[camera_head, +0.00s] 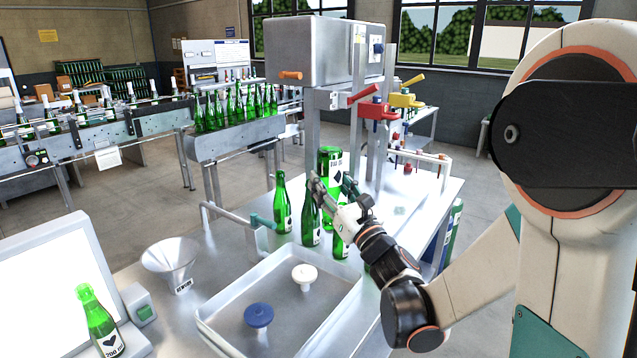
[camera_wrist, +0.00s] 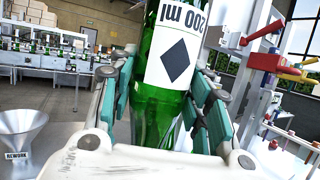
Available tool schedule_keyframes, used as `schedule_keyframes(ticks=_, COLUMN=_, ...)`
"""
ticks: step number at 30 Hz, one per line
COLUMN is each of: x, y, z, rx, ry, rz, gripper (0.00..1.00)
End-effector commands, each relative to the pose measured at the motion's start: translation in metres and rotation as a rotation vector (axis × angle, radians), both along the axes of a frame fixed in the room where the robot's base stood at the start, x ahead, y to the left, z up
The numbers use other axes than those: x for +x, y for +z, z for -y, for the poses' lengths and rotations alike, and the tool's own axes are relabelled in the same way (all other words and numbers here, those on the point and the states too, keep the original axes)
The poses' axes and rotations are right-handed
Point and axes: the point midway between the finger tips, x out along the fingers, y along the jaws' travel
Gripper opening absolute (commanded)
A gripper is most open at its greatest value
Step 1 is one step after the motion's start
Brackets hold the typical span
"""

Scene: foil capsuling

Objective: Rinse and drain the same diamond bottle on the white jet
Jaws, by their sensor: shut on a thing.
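My gripper (camera_head: 340,192) is shut on a green bottle (camera_head: 328,158), above and behind the tray (camera_head: 225,311). In the wrist view, the gripper's teal pads (camera_wrist: 165,110) flank the bottle (camera_wrist: 155,118). Its white label (camera_wrist: 176,55) shows a dark diamond and upside-down "200 ml" lettering while the room appears upright, so the bottle is inverted. A blue jet (camera_head: 258,316) stands nearer the front left.
Green bottles (camera_head: 283,205) stand behind the tray, close to my gripper; one (camera_head: 341,243) is partly hidden. A "REWORK" funnel (camera_head: 170,258) is left of the tray. A heart-labelled bottle (camera_head: 101,322) stands before a lit panel (camera_head: 45,285). A machine post (camera_head: 357,115) rises behind.

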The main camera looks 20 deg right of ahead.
Motion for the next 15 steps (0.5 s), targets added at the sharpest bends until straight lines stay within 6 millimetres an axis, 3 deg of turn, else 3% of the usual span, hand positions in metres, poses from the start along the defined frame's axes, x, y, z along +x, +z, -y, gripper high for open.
schedule_keyframes(ticks=15, x=0.021, y=-0.04, z=-0.017, rx=0.0, ry=0.118, rz=0.0, gripper=0.09)
